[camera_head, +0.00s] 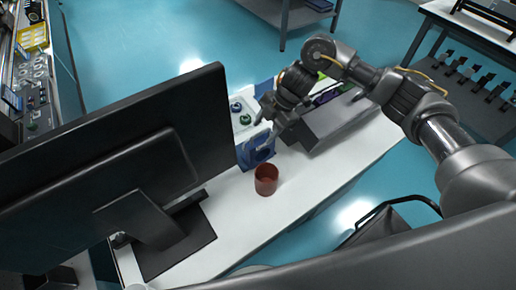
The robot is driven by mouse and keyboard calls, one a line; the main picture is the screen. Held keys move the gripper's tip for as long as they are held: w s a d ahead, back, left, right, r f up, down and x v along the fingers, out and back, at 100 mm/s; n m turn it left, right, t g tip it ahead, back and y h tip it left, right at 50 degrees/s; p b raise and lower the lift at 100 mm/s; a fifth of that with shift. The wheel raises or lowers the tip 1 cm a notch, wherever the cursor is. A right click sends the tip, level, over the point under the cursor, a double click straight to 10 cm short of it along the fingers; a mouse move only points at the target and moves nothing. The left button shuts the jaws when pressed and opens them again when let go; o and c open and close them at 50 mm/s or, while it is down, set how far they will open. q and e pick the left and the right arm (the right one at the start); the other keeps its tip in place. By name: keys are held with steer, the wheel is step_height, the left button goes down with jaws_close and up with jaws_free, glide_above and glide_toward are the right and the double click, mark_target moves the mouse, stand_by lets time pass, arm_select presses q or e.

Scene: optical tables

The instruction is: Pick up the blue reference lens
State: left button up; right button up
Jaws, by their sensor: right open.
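My right arm comes in from the right, and its gripper (262,125) is over the white table, pointing down and left beside a white tray (248,97). The gripper is open, and nothing shows between its fingers. A small round blue piece (236,107), which may be the blue reference lens, sits in the tray just left of the gripper, apart from it. A small round green piece (245,119) sits close below it. The gripper hides part of the tray. My left gripper is not in view.
A large black monitor (110,170) on a stand fills the left of the table. A blue box (256,150) and a red-brown cup (266,180) stand below the gripper. A grey open bin (335,120) is at the right. The table front near the cup is clear.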

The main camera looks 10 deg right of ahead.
mark_target(256, 143)
steer(key=shift+a+f+p, duration=0.15)
steer(key=shift+f+p, duration=0.15)
steer(key=p+x, duration=0.1)
steer(key=x, duration=0.2)
steer(key=shift+s+a+f, duration=0.1)
steer(key=shift+s+f, duration=0.05)
steer(key=shift+f, duration=0.15)
steer(key=shift+a+f, duration=0.15)
steer(key=shift+f, duration=0.3)
jaws_close()
steer(key=shift+r, duration=0.1)
